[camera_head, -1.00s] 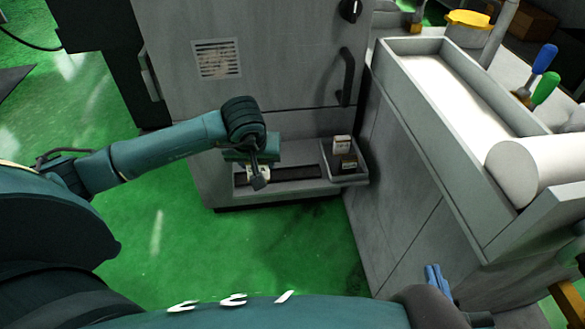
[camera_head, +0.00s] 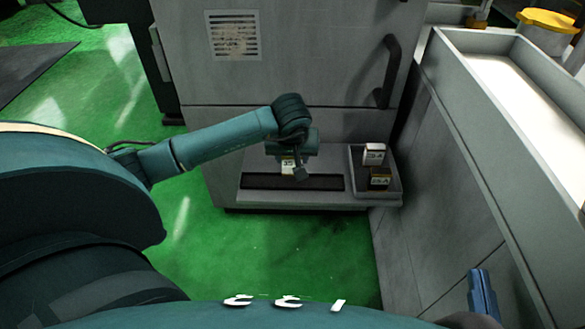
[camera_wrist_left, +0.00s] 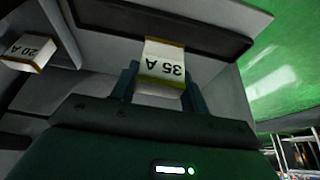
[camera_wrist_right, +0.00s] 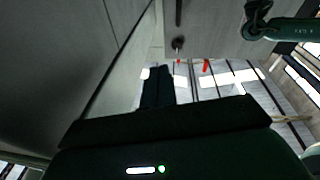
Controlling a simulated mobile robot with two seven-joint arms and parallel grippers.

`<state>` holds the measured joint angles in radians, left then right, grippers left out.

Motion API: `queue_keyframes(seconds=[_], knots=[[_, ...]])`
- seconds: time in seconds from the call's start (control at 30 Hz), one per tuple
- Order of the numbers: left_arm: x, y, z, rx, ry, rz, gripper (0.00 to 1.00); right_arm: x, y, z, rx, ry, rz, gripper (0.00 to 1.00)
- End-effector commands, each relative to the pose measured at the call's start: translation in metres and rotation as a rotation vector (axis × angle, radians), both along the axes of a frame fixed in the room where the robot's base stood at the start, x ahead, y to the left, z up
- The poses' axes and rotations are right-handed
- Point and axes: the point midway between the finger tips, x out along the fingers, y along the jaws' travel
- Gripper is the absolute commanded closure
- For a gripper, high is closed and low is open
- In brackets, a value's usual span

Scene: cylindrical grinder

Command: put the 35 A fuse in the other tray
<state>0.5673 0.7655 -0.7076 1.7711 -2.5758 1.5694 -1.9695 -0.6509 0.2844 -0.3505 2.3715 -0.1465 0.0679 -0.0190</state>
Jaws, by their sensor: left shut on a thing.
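The 35 A fuse (camera_head: 288,166), a white block with a yellowish-brown edge, is in my left gripper (camera_head: 289,171), above the grey ledge at the machine's front. In the left wrist view the fuse (camera_wrist_left: 162,62) is between the two fingers, its label upside down. One grey tray (camera_head: 356,182) sits at the ledge's right end, right of my left gripper. It holds a white fuse (camera_head: 373,153) and a dark fuse (camera_head: 379,179). My right gripper (camera_head: 482,292) is at the lower right, empty, its fingers together in the right wrist view (camera_wrist_right: 157,82). I cannot make out a second tray.
A black strip (camera_head: 292,182) runs along the ledge (camera_head: 300,199). The machine door with its dark handle (camera_head: 388,72) rises behind. A grey trough bench (camera_head: 500,120) stands on the right. Green floor (camera_head: 280,255) is open in front.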

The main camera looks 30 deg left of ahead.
Motion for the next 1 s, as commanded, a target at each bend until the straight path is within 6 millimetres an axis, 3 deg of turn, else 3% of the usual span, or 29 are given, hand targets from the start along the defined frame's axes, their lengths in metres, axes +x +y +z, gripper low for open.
queue_keyframes(seconds=[0.2,0.57,0.6,0.87,1.0], knots=[[-0.001,-0.001,-0.033,-0.002,0.003,0.000,0.80,0.001,0.002,-0.003,0.027,0.000,0.010,1.00],[0.000,0.000,-0.036,0.001,0.001,-0.001,0.80,0.001,0.002,-0.004,0.037,0.003,0.013,1.00],[-0.001,0.000,-0.037,0.001,0.002,-0.001,0.54,0.001,0.003,-0.003,0.039,0.003,0.014,1.00],[-0.001,0.000,-0.036,0.000,0.002,-0.001,0.33,0.000,0.003,0.000,0.041,-0.001,0.013,1.00],[-0.001,0.000,-0.036,-0.001,0.002,-0.001,0.33,0.000,0.003,0.001,0.042,-0.003,0.014,1.00]])
